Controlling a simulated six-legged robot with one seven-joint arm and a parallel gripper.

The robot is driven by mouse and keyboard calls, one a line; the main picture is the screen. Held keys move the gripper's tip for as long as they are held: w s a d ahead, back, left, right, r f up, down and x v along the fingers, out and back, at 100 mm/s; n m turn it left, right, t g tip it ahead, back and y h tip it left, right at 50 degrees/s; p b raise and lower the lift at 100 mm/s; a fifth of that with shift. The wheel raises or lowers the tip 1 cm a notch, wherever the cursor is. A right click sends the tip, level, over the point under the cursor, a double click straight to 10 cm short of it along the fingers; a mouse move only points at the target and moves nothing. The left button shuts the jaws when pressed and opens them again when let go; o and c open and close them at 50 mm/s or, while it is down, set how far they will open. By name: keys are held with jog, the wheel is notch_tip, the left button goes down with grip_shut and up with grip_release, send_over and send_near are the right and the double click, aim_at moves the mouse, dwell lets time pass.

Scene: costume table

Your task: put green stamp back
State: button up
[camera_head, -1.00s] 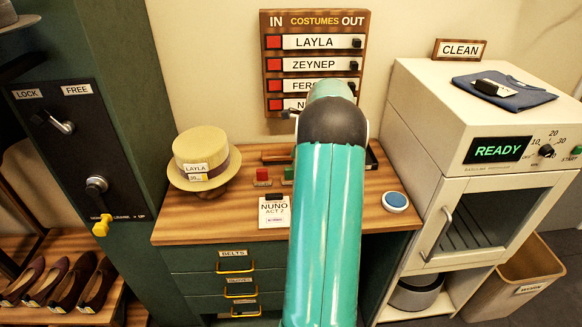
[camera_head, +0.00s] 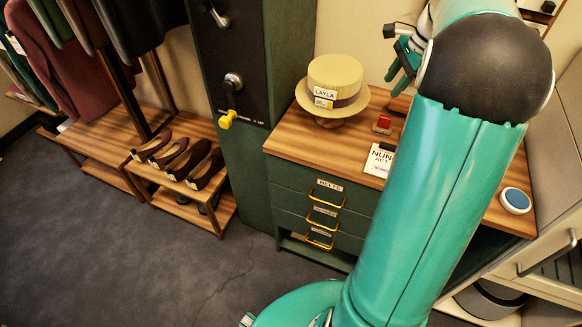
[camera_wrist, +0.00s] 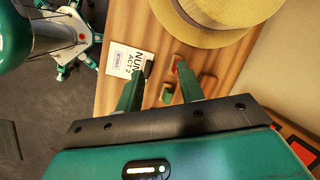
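My gripper (camera_wrist: 160,73) is open above the counter, with its two green fingers apart in the wrist view. In the head view, part of my gripper (camera_head: 402,62) shows beside the hat, behind my arm. A small green block, apparently the green stamp (camera_wrist: 167,93), lies between and below the fingers in the wrist view, partly hidden by the gripper body. I cannot tell whether it touches a finger. The red stamp (camera_head: 383,122) stands on the counter right of the hat. In the head view my arm hides the green stamp's area.
A straw hat (camera_head: 334,85) tagged LAYLA stands on the wooden counter (camera_head: 290,140). A NUNO card (camera_head: 379,160) lies in front of the red stamp. A small wooden block (camera_wrist: 207,83) lies near the right finger. A blue round pad (camera_head: 515,200) lies at the counter's right.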

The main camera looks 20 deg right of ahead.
jog(key=s+a+r+n+h, duration=0.1)
jog(key=a+r+n, duration=0.15)
jog(key=a, duration=0.55)
jog(key=s+a+r+n, duration=0.1)
jog(key=s+a+n, duration=0.1)
jog(key=a+n, duration=0.35)
jog(key=s+a+r+n+h, duration=0.1)
jog(key=a+r+n, duration=0.1)
jog(key=a, duration=0.7)
jog(key=s+a+f+n+t, duration=0.1)
jog(key=s+a+f+n, duration=0.1)
jog(key=s+a+n, duration=0.3)
jog(key=s+a+f+n+t, duration=0.1)
jog(key=s+a+f+n, duration=0.1)
jog(key=s+a+n, duration=0.4)
jog(key=a, duration=0.3)
jog(key=shift+s+f+t, duration=0.35)
jog(key=shift+s+t, duration=0.05)
jog(key=shift+d, duration=0.1)
